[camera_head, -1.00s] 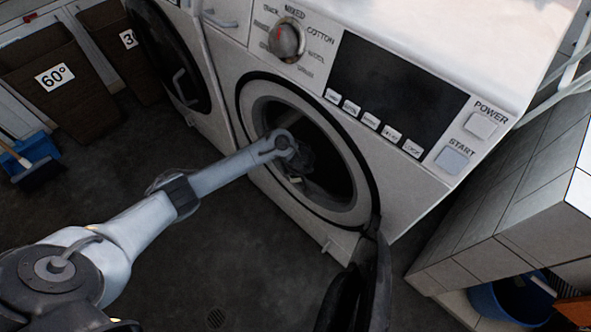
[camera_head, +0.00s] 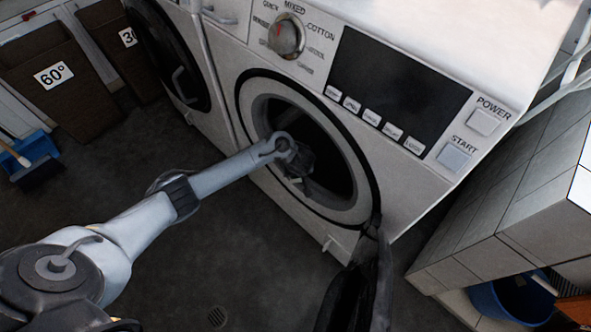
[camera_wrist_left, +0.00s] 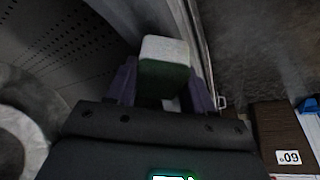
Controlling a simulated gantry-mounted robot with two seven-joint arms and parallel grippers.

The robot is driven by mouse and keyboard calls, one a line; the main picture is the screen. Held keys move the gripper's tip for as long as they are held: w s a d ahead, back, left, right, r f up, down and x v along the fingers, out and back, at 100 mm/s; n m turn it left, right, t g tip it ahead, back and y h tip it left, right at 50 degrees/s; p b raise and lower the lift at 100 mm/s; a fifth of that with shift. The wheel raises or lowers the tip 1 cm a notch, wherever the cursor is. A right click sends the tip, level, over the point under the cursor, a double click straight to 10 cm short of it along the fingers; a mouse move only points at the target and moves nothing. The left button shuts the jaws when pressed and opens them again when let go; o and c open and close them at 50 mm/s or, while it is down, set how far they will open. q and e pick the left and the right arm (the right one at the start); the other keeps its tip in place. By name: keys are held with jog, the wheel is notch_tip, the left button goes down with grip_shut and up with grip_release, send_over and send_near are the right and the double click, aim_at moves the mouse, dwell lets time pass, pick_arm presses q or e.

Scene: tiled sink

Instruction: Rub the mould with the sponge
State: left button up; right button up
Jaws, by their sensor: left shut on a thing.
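My left gripper (camera_head: 303,172) reaches into the round opening of the washing machine (camera_head: 405,168). In the left wrist view my left gripper (camera_wrist_left: 163,85) is shut on the sponge (camera_wrist_left: 166,52), which has a pale face and a dark green side. The sponge is held between the two dark fingers. The perforated drum wall (camera_wrist_left: 75,35) shows on the left of that view, apart from the sponge as far as I can tell. I cannot make out any mould in either view. My right gripper is not in view.
The machine's open dark door (camera_head: 362,285) stands below the opening. A second washer (camera_head: 172,55) is at the left. Brown hampers (camera_head: 62,88), a blue dustpan (camera_head: 35,150) and a blue bucket (camera_head: 510,303) stand around. The dark floor in front is clear.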

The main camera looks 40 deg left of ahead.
pick_arm(q)
jog(key=shift+s+d+r+p, duration=0.1)
jog(key=shift+d+r+p, duration=0.1)
jog(key=shift+d+p, duration=0.65)
jog(key=shift+s+d+f+p, duration=0.15)
jog(key=shift+d+p, duration=0.35)
jog(key=shift+d, duration=1.15)
jog(key=shift+d+f, duration=0.1)
jog(key=shift+d, duration=0.75)
jog(key=shift+d+p, duration=0.1)
jog(key=shift+p, duration=0.3)
jog(key=shift+f, duration=0.2)
jog(key=shift+a+r+p, duration=0.1)
jog(key=shift+a+p, duration=0.4)
jog(key=shift+a, duration=1.2)
jog(key=shift+w+a+p, duration=0.2)
jog(key=shift+a+p, duration=0.35)
jog(key=shift+a, duration=0.95)
jog(key=shift+a+f, duration=0.25)
